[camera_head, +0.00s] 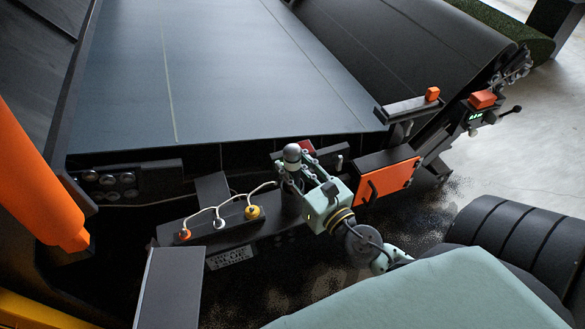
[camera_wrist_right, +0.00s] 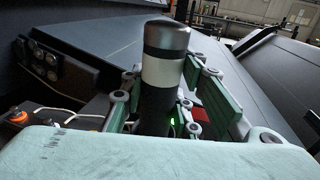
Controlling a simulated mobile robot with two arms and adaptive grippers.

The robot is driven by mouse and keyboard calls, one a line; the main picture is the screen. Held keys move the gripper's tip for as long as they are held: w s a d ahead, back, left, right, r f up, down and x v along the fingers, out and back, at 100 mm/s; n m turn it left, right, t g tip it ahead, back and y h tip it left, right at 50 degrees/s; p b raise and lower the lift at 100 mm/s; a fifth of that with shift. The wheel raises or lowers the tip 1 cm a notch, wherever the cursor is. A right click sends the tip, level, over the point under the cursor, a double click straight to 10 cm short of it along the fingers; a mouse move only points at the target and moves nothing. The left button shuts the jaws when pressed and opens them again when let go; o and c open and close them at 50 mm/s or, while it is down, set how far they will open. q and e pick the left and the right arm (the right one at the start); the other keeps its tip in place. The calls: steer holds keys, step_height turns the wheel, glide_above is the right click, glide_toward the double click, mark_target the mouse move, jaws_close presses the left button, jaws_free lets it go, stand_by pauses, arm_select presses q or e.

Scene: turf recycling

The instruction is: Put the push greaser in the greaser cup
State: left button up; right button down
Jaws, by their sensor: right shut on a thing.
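The push greaser (camera_head: 292,154) stands upright in the fingers of my right gripper (camera_head: 305,172). In the right wrist view it is a black cylinder with a broad white band (camera_wrist_right: 163,72) and a rounded grey top. The fingers of my right gripper (camera_wrist_right: 165,103) close on it from both sides. In the head view a dark round shape lies just below the greaser, beside the gripper's body. I cannot tell if that is the greaser cup or the greaser's lower end. The greaser's bottom is hidden in the wrist view. My left gripper is out of view.
A dark ledge carries orange, white and yellow capped fittings (camera_head: 252,212) joined by white cable, left of my right gripper. An orange panel (camera_head: 388,179) with a handle is close on its right. The wide conveyor belt (camera_head: 240,70) lies behind. A black ribbed roller (camera_head: 520,235) is at right.

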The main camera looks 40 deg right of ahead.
steer(key=shift+r, duration=0.15)
steer(key=c, duration=1.8)
jaws_free()
steer(key=shift+f, duration=0.25)
steer(key=o, duration=0.4)
steer(key=shift+o, duration=0.2)
